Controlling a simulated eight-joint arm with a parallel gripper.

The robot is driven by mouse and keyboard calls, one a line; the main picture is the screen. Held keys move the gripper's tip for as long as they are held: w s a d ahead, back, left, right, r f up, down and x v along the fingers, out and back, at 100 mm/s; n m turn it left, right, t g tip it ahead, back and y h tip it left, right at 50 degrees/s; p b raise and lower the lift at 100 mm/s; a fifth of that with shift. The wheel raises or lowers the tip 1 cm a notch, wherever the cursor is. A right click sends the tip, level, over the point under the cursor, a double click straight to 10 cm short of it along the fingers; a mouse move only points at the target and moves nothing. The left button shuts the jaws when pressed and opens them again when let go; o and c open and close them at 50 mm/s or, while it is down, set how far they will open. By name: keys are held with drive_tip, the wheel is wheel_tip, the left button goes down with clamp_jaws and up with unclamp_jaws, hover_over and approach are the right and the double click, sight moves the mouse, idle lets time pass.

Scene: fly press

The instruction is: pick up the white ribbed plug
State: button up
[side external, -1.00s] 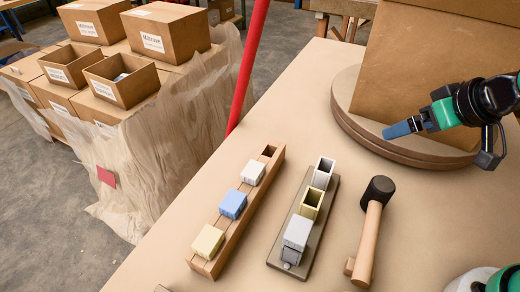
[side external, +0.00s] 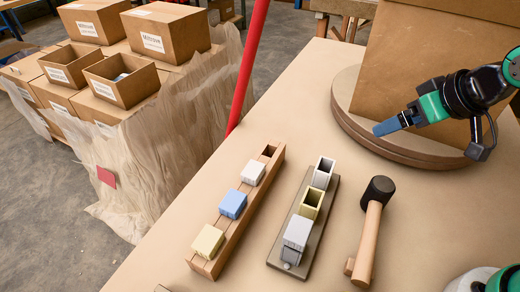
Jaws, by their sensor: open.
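A white plug (side external: 252,172) sits in the wooden rack (side external: 229,228), near its far end beside an empty slot; its ribs are too small to make out clearly. A blue plug (side external: 233,204) and a pale yellow plug (side external: 208,241) sit nearer in the same rack. My gripper (side external: 386,127), with blue fingers, is in the upper right, in front of the round board and well apart from the white plug. It is open, with nothing visible in it; the gap between the fingers is hard to see from this side.
A dark base (side external: 279,253) right of the rack carries a pale open socket (side external: 323,172), a yellowish one (side external: 311,204) and a grey-white block (side external: 297,232). A mallet (side external: 369,232) lies to its right. A round board (side external: 350,110) and large brown box (side external: 435,60) stand behind.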

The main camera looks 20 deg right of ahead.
drive_tip(key=w+a+n+g+y, duration=0.2)
drive_tip(key=w+a+n, duration=0.2)
drive_tip(key=a, duration=0.5)
drive_tip(key=n+g, duration=0.2)
drive_tip(key=n, duration=0.2)
hover_over(252, 169)
drive_tip(key=s+d, duration=0.2)
drive_tip(key=shift+y, duration=0.4)
drive_tip(key=f, duration=0.4)
drive_tip(key=shift+w+a+f, duration=0.2)
drive_tip(key=shift+f, duration=0.15)
drive_tip(key=shift+x, duration=2.55)
drive_tip(key=shift+w, duration=0.1)
drive_tip(key=c, duration=1.3)
drive_tip(key=shift+r, duration=0.15)
